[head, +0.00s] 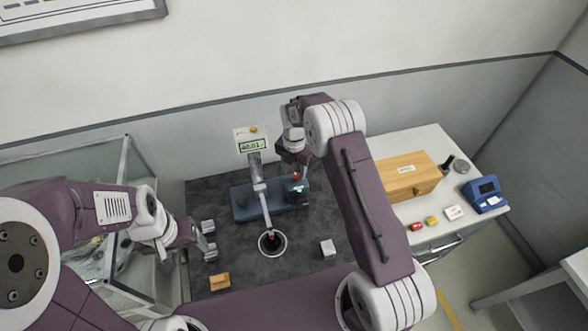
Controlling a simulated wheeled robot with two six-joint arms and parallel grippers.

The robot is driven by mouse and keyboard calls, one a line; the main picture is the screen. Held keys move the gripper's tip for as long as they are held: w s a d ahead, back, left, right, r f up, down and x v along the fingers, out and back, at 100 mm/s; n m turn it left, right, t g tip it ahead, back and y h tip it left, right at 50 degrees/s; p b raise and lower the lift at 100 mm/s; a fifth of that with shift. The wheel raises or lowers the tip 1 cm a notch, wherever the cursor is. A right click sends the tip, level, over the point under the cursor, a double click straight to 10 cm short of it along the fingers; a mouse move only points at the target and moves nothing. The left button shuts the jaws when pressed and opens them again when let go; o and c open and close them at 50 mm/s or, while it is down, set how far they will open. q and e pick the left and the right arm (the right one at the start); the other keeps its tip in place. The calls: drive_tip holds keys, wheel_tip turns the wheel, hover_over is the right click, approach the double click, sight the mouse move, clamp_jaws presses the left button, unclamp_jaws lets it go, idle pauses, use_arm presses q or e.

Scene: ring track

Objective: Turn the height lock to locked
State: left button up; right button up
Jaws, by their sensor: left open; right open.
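A measuring stand with a blue-grey base (243,205) stands on the dark mat. Its display (252,146) reads about 40.01 and has a small yellow part on top. A small red knob (296,176) shows at the right of the base. I cannot tell for sure which part is the height lock, or its setting. My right gripper (300,186) points down beside the red knob, with its fingers partly hidden; contact is unclear. My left gripper (211,240) is open and empty over the mat's left side, apart from the stand.
To the right are a wooden box (408,178), small coloured items and a blue device (487,193).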

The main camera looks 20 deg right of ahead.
drive_tip(key=shift+s+d+f, duration=0.3)
drive_tip(key=shift+d+f, duration=0.15)
drive_tip(key=shift+f, duration=0.15)
drive_tip(key=shift+w+a, duration=0.15)
drive_tip(key=shift+a, duration=0.05)
drive_tip(key=shift+c, duration=0.9)
drive_tip(key=shift+a, duration=0.1)
drive_tip(key=c, duration=0.6)
clamp_jaws()
use_arm(q)
drive_tip(key=shift+s+d+r, duration=0.25)
drive_tip(key=shift+d+r, duration=0.05)
